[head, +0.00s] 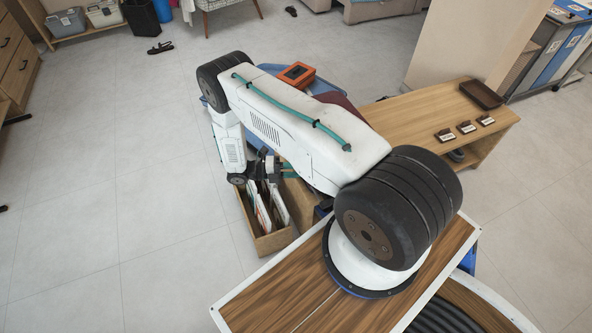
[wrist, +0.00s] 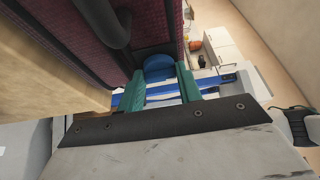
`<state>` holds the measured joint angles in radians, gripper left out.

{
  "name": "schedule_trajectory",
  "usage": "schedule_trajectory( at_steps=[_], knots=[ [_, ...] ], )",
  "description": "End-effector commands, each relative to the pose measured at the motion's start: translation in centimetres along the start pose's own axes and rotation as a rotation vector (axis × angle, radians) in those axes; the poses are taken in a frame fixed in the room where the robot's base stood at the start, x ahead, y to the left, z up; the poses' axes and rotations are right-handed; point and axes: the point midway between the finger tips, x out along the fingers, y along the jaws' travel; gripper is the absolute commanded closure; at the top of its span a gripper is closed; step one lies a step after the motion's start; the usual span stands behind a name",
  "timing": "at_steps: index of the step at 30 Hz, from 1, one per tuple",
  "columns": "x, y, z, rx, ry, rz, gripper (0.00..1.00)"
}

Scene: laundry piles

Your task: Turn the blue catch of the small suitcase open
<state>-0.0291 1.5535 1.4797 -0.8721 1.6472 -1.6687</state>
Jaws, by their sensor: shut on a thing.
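The small suitcase (wrist: 145,20) is dark burgundy with black trim and a black handle (wrist: 104,22); it fills the upper part of the wrist view. Its round blue catch (wrist: 158,66) sits at the end of the black trim. My gripper (wrist: 159,76) has green fingers on either side of the catch and is shut on it. How far the catch is turned cannot be told. In the head view, a burgundy part of the suitcase (head: 342,101) shows behind my arm, which hides the rest. My gripper (head: 287,170) is partly visible below the arm.
A wooden table (head: 420,115) carries a brown tray (head: 481,94) and several small labelled blocks (head: 466,127). An orange box (head: 297,75) lies on something blue behind my arm. A wooden bin of files (head: 272,241) stands below my gripper.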

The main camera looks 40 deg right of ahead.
Motion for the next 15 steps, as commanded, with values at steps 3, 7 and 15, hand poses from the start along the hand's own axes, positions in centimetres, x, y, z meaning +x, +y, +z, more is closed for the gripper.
schedule_trajectory(
  at_steps=[3,7,15],
  knots=[
    [-0.08,-0.04,0.17,0.003,-0.003,0.002,0.57],
    [-0.05,-0.02,0.11,0.002,-0.002,0.002,0.43],
    [-0.46,0.01,0.05,0.002,-0.002,0.001,0.43]
  ],
)
